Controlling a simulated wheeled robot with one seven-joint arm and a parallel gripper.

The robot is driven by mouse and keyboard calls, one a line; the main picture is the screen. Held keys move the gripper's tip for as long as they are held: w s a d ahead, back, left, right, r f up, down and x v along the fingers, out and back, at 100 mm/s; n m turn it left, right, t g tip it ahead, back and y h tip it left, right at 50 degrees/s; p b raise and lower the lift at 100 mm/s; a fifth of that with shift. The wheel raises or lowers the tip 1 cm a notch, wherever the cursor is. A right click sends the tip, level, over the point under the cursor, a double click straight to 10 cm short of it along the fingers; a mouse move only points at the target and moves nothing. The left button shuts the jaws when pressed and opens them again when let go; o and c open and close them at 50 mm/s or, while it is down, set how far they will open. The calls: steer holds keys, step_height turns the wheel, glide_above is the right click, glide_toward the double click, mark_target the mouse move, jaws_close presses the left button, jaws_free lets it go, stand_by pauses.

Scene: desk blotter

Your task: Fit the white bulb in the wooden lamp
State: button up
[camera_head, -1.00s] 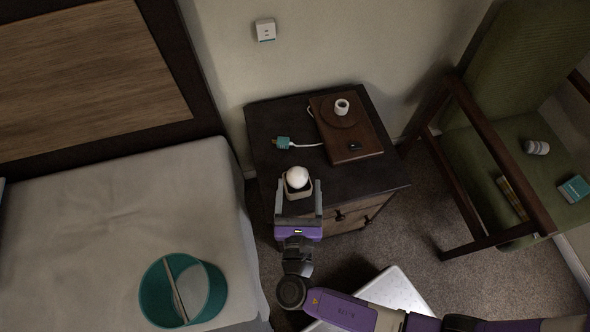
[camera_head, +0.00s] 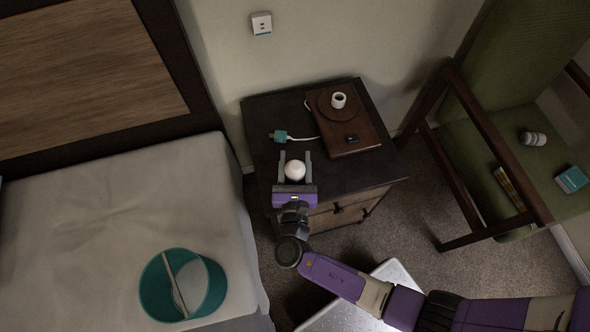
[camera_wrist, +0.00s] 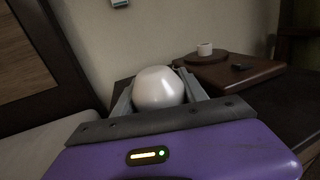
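The white bulb (camera_head: 295,171) is between the two fingers of my gripper (camera_head: 295,165), which is shut on it. The bulb also shows round and pale in the wrist view (camera_wrist: 158,88), with a finger on each side; its lower end is hidden. My gripper is over the front left part of the nightstand. The wooden lamp (camera_head: 352,138) lies behind and to the right of the bulb, apart from it. It has a brown base, a round dark disc and an upright white socket (camera_head: 338,100) with an open top. The socket also shows in the wrist view (camera_wrist: 205,49).
The dark nightstand (camera_head: 260,110) carries the lamp and a teal plug (camera_head: 279,136) on a white cable. A small black item (camera_head: 352,139) sits on the lamp base. A bed with a teal bin (camera_head: 152,290) is left; a green chair (camera_head: 470,150) stands right. A wall socket (camera_head: 262,23) is behind.

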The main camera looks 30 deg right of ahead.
steer(key=c, duration=0.6)
